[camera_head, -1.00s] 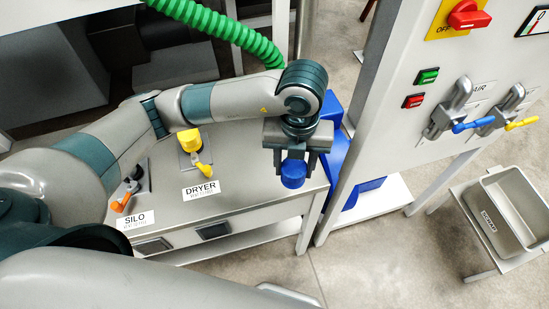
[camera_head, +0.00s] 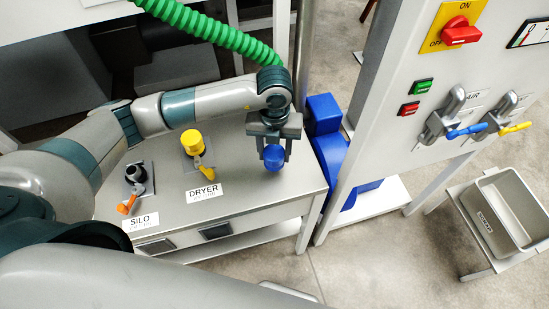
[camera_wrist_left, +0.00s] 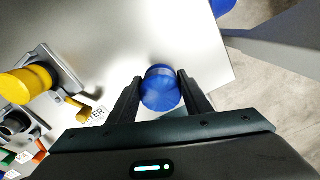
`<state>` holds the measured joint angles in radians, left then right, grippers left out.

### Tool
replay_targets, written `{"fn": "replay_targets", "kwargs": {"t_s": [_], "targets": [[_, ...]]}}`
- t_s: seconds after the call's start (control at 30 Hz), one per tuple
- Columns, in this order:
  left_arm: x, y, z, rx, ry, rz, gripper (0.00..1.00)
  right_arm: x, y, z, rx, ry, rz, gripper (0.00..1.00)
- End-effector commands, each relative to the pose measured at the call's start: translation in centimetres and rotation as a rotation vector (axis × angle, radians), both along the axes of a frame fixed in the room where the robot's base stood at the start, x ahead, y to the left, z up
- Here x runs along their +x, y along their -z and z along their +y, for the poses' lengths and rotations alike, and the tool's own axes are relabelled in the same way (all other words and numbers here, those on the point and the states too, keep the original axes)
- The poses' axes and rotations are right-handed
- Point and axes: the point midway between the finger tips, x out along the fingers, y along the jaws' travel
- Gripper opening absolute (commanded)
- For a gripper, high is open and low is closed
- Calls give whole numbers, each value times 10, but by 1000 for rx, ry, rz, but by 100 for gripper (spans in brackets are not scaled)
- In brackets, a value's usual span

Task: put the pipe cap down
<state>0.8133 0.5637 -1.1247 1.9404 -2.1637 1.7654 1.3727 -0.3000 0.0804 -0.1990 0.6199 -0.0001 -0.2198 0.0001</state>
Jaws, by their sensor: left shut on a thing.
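The blue pipe cap (camera_head: 273,158) is held between the fingers of my left gripper (camera_head: 274,150), over the right part of the metal table (camera_head: 258,190). In the left wrist view the cap (camera_wrist_left: 161,88) sits between the two fingertips (camera_wrist_left: 160,92), with the bare table top (camera_wrist_left: 110,40) around it. I cannot tell whether the cap touches the table. My right gripper is not in view.
A dryer port with a yellow cap and yellow lever (camera_head: 193,145) and a silo port with an orange lever (camera_head: 134,180) stand left of the gripper. A blue object (camera_head: 325,130) is beyond the table's right edge. A grey bin (camera_head: 510,210) stands far right. A green hose (camera_head: 215,33) hangs behind.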

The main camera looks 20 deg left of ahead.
Motion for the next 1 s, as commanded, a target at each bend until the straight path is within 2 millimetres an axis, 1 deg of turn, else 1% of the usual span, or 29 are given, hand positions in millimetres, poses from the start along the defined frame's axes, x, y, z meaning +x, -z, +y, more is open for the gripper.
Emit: {"fn": "replay_targets", "kwargs": {"t_s": [0.07,0.17,0.3,0.43,0.5,0.73,0.87,0.9,0.97,1.0], "targets": [[0,1,0,0,0,1,22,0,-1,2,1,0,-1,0],[-1,7,0,0,-2,3,22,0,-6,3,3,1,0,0],[-1,24,0,1,-1,4,22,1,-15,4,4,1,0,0],[0,36,-1,0,-1,1,22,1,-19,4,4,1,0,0],[0,39,-1,0,0,1,22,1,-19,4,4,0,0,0],[0,40,-1,-1,0,0,22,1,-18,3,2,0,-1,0],[0,44,0,0,0,0,22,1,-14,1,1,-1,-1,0],[0,43,0,0,0,0,49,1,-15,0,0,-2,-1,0],[0,43,0,0,0,0,63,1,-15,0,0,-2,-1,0],[0,43,0,0,0,0,63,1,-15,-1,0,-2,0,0]]}}
